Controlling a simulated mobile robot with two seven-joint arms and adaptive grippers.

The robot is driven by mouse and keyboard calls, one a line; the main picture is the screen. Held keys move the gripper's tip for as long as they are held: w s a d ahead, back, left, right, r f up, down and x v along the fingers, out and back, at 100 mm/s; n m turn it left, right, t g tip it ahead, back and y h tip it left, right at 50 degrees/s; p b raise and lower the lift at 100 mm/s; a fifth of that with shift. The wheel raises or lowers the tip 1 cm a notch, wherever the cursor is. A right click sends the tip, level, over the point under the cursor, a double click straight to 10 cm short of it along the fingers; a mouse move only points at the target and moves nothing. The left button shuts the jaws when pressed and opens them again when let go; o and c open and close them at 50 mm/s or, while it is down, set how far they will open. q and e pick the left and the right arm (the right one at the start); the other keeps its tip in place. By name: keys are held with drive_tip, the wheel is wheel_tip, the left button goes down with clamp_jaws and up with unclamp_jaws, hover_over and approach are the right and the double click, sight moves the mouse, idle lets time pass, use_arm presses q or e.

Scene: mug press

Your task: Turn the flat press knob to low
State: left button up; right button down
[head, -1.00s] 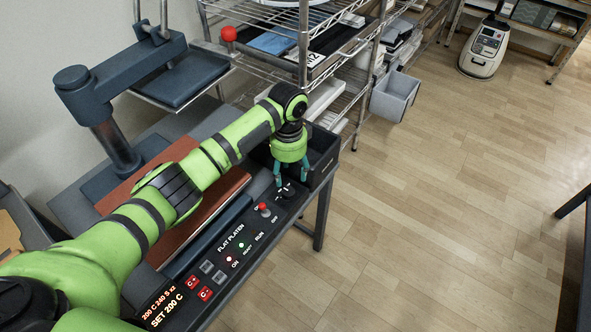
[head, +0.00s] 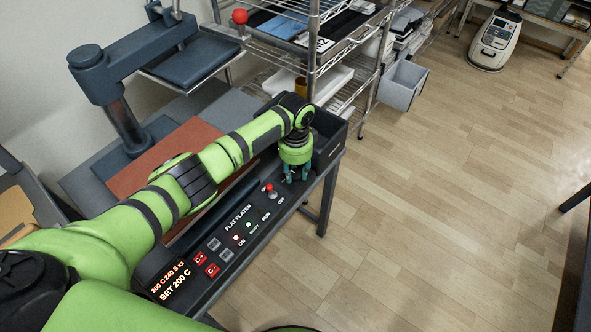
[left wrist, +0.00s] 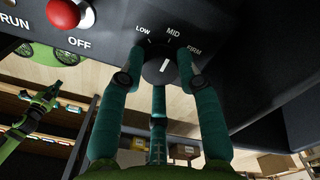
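The flat press knob (left wrist: 159,68) is a dark round dial with a white pointer line, at the top middle of the left wrist view. The line points up, roughly at MID (left wrist: 173,32); LOW (left wrist: 143,29) is to its left and FIRM (left wrist: 194,49) to its right. My left gripper (head: 297,177) is down at the far end of the control panel (head: 232,248). In the head view the gripper hides the knob.
A red button marked OFF (left wrist: 63,13) sits beside the knob; it also shows in the head view (head: 270,188). A black bin (head: 327,143) stands close behind the gripper. A wire shelf (head: 312,60) rises at the back.

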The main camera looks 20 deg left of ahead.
use_arm(q)
drive_tip(key=n+p, duration=0.3)
drive_tip(key=n, duration=0.1)
drive_tip(key=shift+s+r, duration=0.1)
drive_tip(key=n+p, duration=0.2)
drive_tip(key=n, duration=0.1)
drive_tip(key=shift+f+n+p, duration=0.2)
drive_tip(key=shift+n+p, duration=0.3)
drive_tip(key=shift+n, duration=1)
use_arm(e)
wheel_tip(320, 180, up, 6)
drive_tip(key=s, duration=0.1)
drive_tip(key=shift+s, duration=0.1)
use_arm(q)
drive_tip(key=o, duration=1.1)
drive_tip(key=shift+o, duration=0.2)
drive_tip(key=shift+r, duration=0.15)
use_arm(e)
drive_tip(key=shift+d, duration=0.15)
